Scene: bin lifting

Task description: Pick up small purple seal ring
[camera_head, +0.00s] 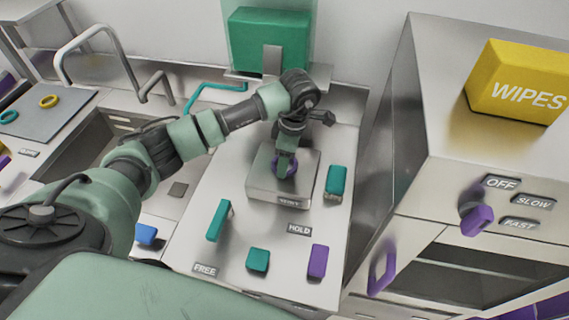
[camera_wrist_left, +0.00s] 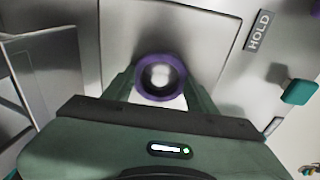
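The small purple seal ring (camera_head: 285,167) is at the raised metal block (camera_head: 262,186) on the counter, partly covered by my left gripper (camera_head: 284,162) in the head view. In the left wrist view the whole ring (camera_wrist_left: 160,77) shows as a circle with a bright centre. It lies between the fingertips of my left gripper (camera_wrist_left: 160,84), one finger on each side and close against it. I cannot tell whether the fingers press on the ring or whether it is clear of the block. My right gripper is not in view.
Teal blocks (camera_head: 334,180) and a purple block (camera_head: 317,261) stand around the metal block. A steel cabinet (camera_head: 490,185) with a yellow wipes box (camera_head: 520,82) rises at the right. A sink (camera_head: 90,150) is left. A green container (camera_head: 270,42) stands behind.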

